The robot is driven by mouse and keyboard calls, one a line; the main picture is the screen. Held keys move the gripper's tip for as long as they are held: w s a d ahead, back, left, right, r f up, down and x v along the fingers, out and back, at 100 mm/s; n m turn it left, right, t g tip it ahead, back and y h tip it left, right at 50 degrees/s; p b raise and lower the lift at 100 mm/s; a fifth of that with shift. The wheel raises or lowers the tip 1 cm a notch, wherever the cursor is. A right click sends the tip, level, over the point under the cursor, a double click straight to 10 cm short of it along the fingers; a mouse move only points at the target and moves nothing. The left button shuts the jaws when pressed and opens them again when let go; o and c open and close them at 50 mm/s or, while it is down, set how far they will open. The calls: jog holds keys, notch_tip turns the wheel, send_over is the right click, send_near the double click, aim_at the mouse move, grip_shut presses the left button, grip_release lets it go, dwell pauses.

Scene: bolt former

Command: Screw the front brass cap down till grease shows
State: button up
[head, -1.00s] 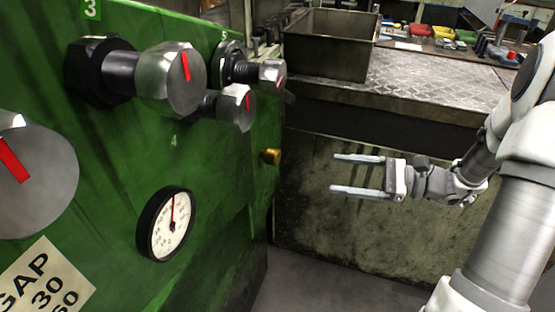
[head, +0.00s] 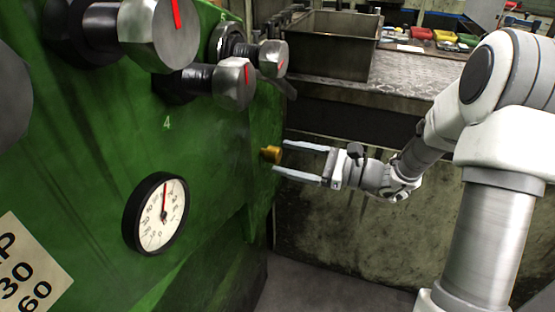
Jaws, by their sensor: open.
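A small brass cap (head: 271,154) sticks out of the green machine's side face, low near its right edge. My gripper (head: 280,156) is open, with its two long pale fingers pointing left at the cap. The upper fingertip is close to the cap's upper right and the lower one is just below it in the picture. I cannot tell whether the fingertips reach around the cap or stop short of it. No grease can be made out at the cap.
The green machine (head: 90,150) fills the left, with steel knobs marked in red (head: 232,84) above the cap and a round dial gauge (head: 157,214) at lower left. A metal bin (head: 328,42) stands on the bench (head: 420,72) behind. Floor shows below my gripper.

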aim_at(280, 156)
jog(key=shift+x, duration=1.55)
jog(key=shift+c, duration=0.2)
grip_shut()
jog(key=shift+r, duration=0.1)
